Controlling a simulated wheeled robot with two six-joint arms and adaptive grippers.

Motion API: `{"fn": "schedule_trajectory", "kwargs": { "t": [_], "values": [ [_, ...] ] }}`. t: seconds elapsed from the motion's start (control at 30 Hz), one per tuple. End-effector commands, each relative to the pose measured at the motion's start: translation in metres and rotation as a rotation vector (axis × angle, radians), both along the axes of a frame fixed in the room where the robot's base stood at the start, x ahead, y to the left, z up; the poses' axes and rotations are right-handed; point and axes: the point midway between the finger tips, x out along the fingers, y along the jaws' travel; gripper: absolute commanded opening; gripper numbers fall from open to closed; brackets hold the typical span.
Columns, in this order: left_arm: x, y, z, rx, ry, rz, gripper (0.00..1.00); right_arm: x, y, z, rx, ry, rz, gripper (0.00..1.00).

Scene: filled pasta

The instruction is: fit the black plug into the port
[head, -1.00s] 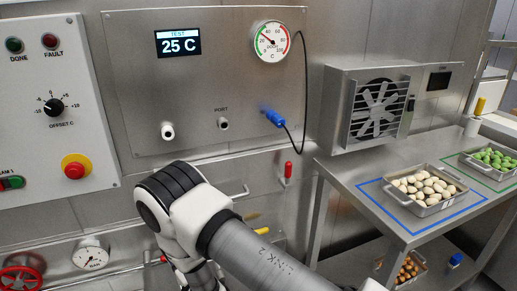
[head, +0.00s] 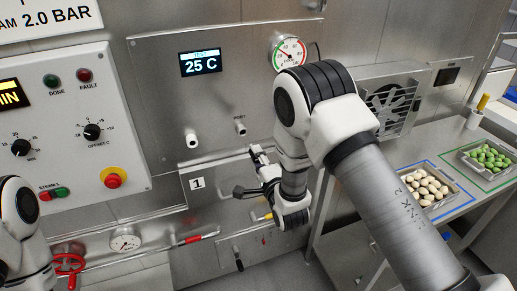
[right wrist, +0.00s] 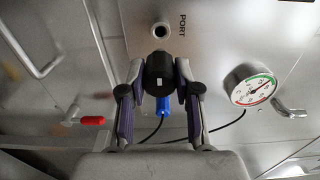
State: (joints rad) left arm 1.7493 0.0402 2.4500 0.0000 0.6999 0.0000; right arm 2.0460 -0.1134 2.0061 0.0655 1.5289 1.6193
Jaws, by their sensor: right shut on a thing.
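The black plug (right wrist: 159,72) is a short dark cylinder with a small white mark, held between the fingers of my right gripper in the right wrist view. My right gripper (head: 247,172) shows in the head view before the panel, below the port; the plug is hard to make out there. The port (right wrist: 160,31) is a round pale-rimmed socket beside its "PORT" label, just beyond the plug, with a visible gap in the picture; depth is unclear. The port also shows in the head view (head: 240,129), clear and empty. My left gripper is out of view.
A second pale socket (head: 192,140) is left of the port. A red-tipped lever (right wrist: 92,121) is nearby.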

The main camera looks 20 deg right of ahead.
Motion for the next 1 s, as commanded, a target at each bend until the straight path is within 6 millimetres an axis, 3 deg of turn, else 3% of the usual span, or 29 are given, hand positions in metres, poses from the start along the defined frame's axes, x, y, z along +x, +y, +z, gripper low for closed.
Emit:
{"fn": "schedule_trajectory", "kwargs": {
  "t": [0.27, 0.7, 1.0],
  "values": [
    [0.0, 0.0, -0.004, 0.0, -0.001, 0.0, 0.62, 0.003, 0.0, -0.001, 0.003, -0.001, 0.001, 0.0],
    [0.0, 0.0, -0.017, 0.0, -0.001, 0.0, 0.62, 0.049, 0.002, -0.002, 0.003, -0.002, 0.0, 0.0],
    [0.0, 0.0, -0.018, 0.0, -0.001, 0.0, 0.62, 0.057, 0.002, 0.0, 0.003, 0.0, 0.0, 0.0]
  ]
}}
